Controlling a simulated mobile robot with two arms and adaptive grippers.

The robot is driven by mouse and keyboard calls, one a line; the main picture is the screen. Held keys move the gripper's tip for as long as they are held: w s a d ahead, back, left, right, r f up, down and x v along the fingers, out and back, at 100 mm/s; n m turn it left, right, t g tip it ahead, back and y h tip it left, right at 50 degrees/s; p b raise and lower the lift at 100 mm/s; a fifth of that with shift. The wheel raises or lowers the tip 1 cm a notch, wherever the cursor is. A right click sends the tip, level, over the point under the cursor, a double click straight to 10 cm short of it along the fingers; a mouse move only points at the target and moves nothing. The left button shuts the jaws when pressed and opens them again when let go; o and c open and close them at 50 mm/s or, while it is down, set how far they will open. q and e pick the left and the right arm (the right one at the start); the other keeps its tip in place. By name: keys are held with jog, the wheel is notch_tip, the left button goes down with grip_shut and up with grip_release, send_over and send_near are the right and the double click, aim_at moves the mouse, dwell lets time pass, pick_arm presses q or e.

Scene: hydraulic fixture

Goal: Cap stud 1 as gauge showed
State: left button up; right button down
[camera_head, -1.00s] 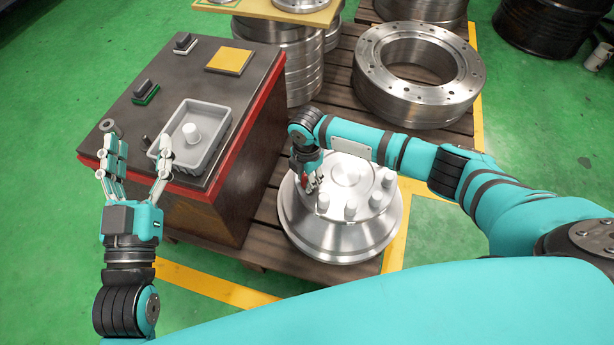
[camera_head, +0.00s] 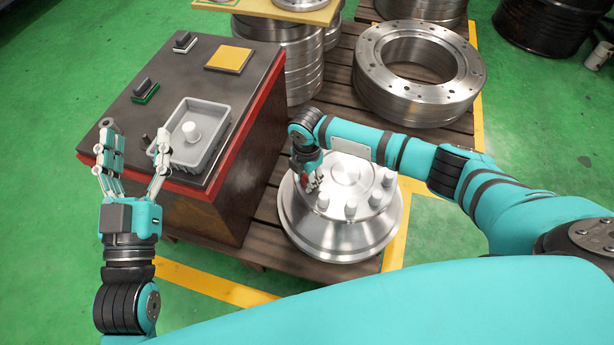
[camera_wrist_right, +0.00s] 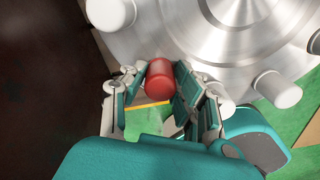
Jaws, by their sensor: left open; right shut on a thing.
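The round metal flange fixture (camera_head: 340,232) stands on the pallet, with several pale capped studs around its top, such as the front one (camera_head: 350,210). My right gripper (camera_head: 313,183) is at the flange's left side, shut on a red cylindrical cap (camera_wrist_right: 160,77). In the right wrist view the red cap is between the fingertips, beside the flange rim; I cannot tell whether it sits on a stud. Pale studs (camera_wrist_right: 278,88) show near it. My left gripper (camera_head: 133,155) is open and empty in front of the cabinet's left end.
A grey tray (camera_head: 228,112) holding a pale cylinder (camera_head: 191,132) sits on the dark cabinet (camera_head: 215,85). A yellow pad (camera_head: 229,59) and switches lie behind it. A large metal ring (camera_head: 370,80) stands behind the flange.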

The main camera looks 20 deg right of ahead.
jog(key=shift+f, duration=0.1)
jog(key=c, duration=0.9)
grip_release()
jog(key=shift+r, duration=5.95)
